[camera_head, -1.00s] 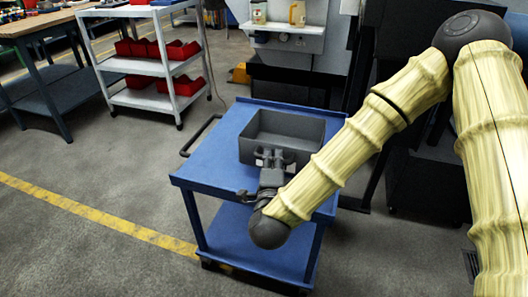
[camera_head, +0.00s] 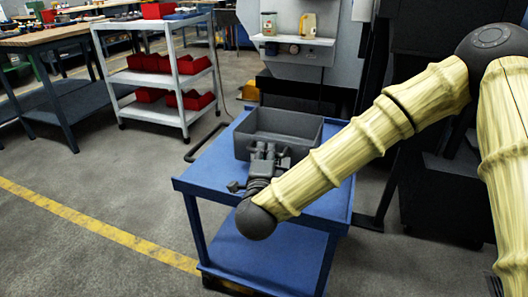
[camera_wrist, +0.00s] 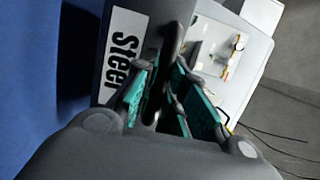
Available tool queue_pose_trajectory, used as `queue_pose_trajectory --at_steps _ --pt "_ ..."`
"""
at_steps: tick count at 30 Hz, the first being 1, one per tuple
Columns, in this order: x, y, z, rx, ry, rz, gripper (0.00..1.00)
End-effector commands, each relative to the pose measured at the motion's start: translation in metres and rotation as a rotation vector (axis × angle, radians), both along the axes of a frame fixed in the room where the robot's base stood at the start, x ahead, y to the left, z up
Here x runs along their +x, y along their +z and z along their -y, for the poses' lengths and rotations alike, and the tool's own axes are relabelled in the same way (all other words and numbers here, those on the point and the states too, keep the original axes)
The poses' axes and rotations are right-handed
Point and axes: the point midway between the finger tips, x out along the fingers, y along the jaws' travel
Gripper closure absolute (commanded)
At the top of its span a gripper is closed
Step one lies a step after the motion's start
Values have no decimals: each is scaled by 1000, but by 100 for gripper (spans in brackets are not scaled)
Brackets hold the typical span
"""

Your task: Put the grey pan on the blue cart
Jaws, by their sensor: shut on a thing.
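The grey pan (camera_head: 288,122) is an open rectangular bin over the far part of the blue cart (camera_head: 210,172). My gripper (camera_head: 268,150) is shut on the pan's near wall, reaching in from the front. In the wrist view my gripper (camera_wrist: 165,100) has its green-padded fingers on either side of the wall of the pan (camera_wrist: 124,45), beside a white label with black letters. The pan looks level. A dark band lies between it and the blue top of the cart (camera_wrist: 25,80); I cannot tell whether its base touches.
A white shelf trolley (camera_head: 160,80) with red bins stands at the back left, near a wooden-topped workbench (camera_head: 45,38). A grey machine (camera_head: 310,65) stands behind the cart. The cart's top is bare in front of the pan. Open floor with a yellow line lies left.

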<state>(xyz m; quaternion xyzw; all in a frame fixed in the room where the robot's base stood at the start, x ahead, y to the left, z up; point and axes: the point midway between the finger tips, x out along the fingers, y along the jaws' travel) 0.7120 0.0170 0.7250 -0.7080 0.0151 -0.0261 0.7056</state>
Motion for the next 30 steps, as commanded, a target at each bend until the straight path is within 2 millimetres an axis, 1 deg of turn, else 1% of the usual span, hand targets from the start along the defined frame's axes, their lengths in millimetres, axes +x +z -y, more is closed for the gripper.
queue_pose_trajectory --at_steps 1,6,9,12,22,24,27,30 --pt "11 -3 0 1 -2 3 100" --pt "46 -6 0 1 -3 4 100" --pt "64 -7 -1 1 -2 3 100" --pt "77 -8 -2 0 -2 2 100" --pt "97 -11 -3 0 0 1 100" --pt "95 -24 -4 -1 1 -1 100" --pt "95 -38 -3 -1 0 0 100" --pt "95 -44 -3 -1 0 1 100"
